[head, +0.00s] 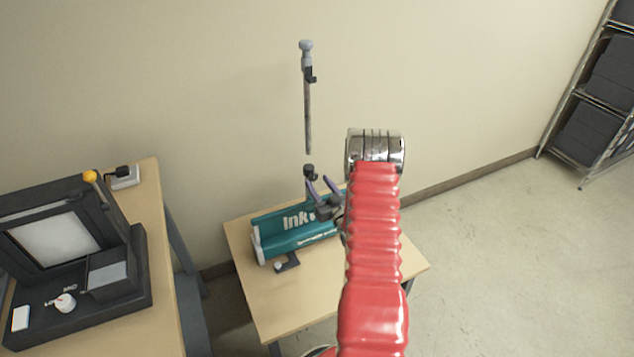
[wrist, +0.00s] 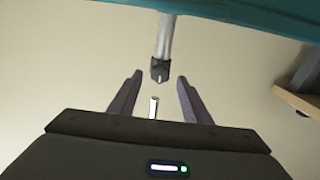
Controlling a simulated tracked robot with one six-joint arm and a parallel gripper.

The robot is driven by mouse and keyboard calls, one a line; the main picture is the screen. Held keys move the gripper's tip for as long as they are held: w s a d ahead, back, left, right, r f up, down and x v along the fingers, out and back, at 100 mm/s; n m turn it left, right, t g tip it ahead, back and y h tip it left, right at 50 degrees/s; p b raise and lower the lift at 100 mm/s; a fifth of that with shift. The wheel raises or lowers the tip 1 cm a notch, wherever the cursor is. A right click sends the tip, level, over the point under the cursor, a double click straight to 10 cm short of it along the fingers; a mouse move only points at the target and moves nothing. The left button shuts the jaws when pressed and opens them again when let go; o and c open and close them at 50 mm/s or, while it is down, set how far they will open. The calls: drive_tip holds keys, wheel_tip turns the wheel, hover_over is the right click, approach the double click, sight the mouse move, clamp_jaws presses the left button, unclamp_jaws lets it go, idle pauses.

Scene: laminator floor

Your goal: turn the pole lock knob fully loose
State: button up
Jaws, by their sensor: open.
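The upright grey pole (head: 307,118) stands in front of the wall in the head view, with a grey cap (head: 306,46) and a small dark bracket (head: 310,74). Below it is a small black piece (head: 309,171), which looks like the lock knob or its collar. In the wrist view a black collar (wrist: 160,70) sits at the end of a grey tube (wrist: 165,38). My gripper (head: 319,187) is open; in the wrist view its fingers (wrist: 160,76) lie either side of the collar, apart from it. A short pale rod (wrist: 153,106) shows between the fingers. How the knob is turned cannot be told.
A teal banner unit (head: 290,232) lies on a small wooden table (head: 300,306), with a small dark fitting (head: 286,262) at its front. A laminator-like black machine (head: 125,290) stands on the left bench. A shelf rack (head: 590,110) is at the right. Floor at right is clear.

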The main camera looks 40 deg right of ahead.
drive_tip(key=shift+x, duration=1.05)
drive_tip(key=shift+c, duration=0.6)
drive_tip(key=c, duration=0.9)
